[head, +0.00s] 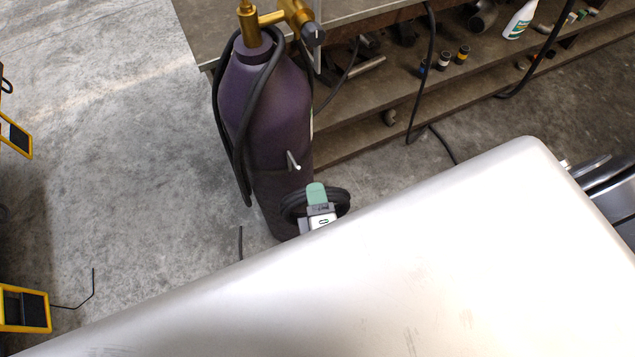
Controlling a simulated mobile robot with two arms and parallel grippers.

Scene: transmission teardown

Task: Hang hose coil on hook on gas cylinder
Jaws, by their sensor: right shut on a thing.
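The purple gas cylinder (262,110) stands upright at the top centre of the head view, with a brass valve on top. A small pale metal hook (293,161) sticks out of its side, with nothing hanging on it. The black hose coil (291,206) is below the hook, in front of the cylinder's lower part. My right gripper (317,196) is shut on the coil, its green-tipped finger across it. Whether the coil touches the cylinder cannot be told. The left gripper is not in view.
A workbench (222,22) with lower shelves stands behind the cylinder. Another black hose (233,150) hangs from the cylinder's top down its left side. Yellow-framed items (25,311) are at the left edge. The concrete floor (130,150) left of the cylinder is mostly clear.

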